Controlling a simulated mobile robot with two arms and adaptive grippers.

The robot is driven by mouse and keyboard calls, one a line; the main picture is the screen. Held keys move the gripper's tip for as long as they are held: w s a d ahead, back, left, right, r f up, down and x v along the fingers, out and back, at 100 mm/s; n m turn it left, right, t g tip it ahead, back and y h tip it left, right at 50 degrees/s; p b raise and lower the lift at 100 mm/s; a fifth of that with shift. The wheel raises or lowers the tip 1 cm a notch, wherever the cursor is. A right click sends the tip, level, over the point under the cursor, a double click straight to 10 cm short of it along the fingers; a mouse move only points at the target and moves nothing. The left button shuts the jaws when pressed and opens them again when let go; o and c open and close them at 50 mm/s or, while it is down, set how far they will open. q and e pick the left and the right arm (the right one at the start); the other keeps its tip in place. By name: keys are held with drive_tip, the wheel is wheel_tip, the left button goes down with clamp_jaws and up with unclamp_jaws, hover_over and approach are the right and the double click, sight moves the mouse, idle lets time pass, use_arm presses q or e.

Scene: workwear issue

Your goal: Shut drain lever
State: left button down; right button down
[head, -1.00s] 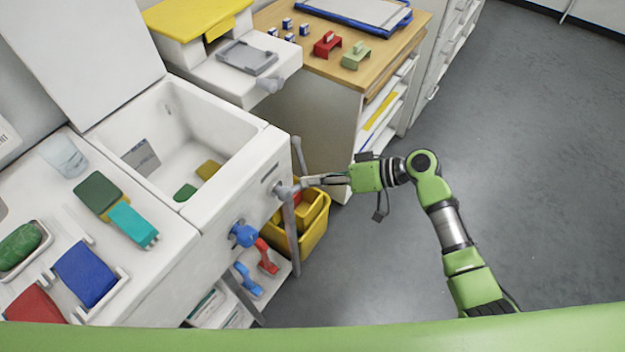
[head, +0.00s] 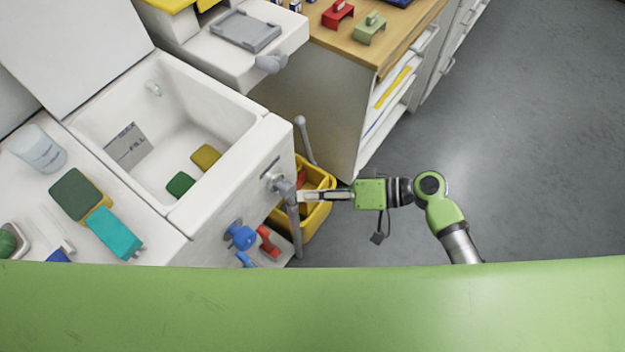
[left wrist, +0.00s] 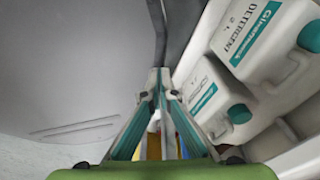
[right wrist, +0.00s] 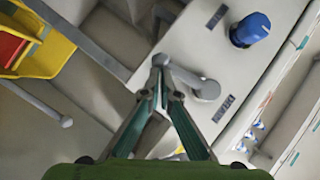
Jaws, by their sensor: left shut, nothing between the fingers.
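The grey drain lever (head: 281,186) sits on the front panel of the white sink unit (head: 240,205). In the right wrist view, the lever (right wrist: 205,90) is just past my right fingertips, beside dark printed labels. My right gripper (head: 302,196) comes in from the right, its fingertips at the lever's outer end. In the right wrist view, the fingers (right wrist: 160,88) come together at their tips by a grey rounded end; I cannot tell if they touch it. My left gripper (left wrist: 157,76) is shut and empty in the left wrist view, and out of the head view.
A blue knob (head: 240,236) and a red handle (head: 268,243) are close to the lever. Grey posts (head: 305,140) and a yellow bin (head: 318,212) stand near my right gripper. Detergent jugs (left wrist: 265,45) are beside my left gripper. The floor at right is clear.

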use_arm(q)
drive_tip(key=shift+s+a+f, duration=0.1)
drive_tip(key=shift+s+f, duration=0.1)
drive_tip(key=shift+s, duration=0.3)
use_arm(e)
drive_tip(key=shift+s+a+f, duration=0.2)
drive_tip(key=shift+s+a, duration=0.05)
drive_tip(key=shift+a, duration=0.05)
use_arm(q)
drive_tip(key=shift+w, duration=0.15)
drive_tip(key=shift+w, duration=0.15)
use_arm(e)
drive_tip(key=v, duration=1.2)
